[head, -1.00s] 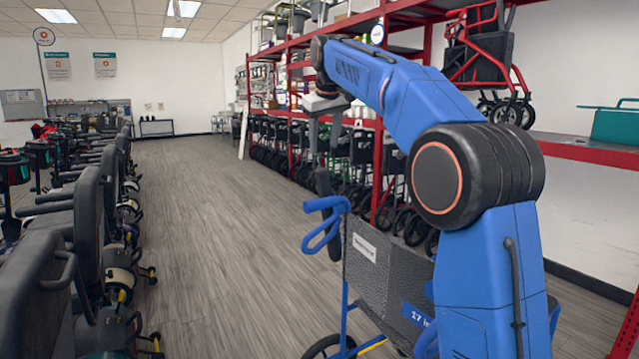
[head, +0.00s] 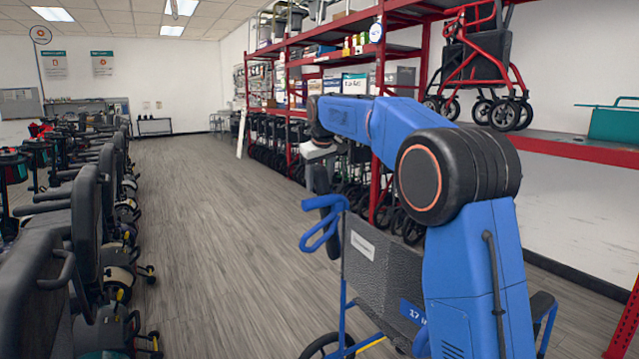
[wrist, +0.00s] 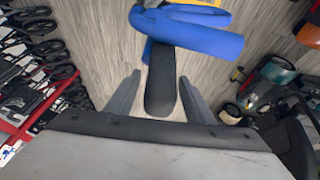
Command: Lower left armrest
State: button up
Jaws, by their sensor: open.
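The armrest is a black padded bar (wrist: 160,85) that lies between my two fingers in the wrist view, with gaps on both sides. My gripper (wrist: 159,100) is open around the armrest; I see no clear contact. In the head view my gripper (head: 319,172) is above the chair's blue handle tubing (head: 322,225). The blue tubing also shows just beyond the armrest in the wrist view (wrist: 190,37).
A row of dark scooters (head: 85,215) lines the left side. Red shelving (head: 380,110) with folded chairs below stands at the right, with a red walker (head: 480,65) on it. The grey wood floor (head: 220,230) between is clear.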

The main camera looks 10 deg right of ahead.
jog(key=shift+w+f, duration=0.15)
jog(key=shift+f, duration=0.2)
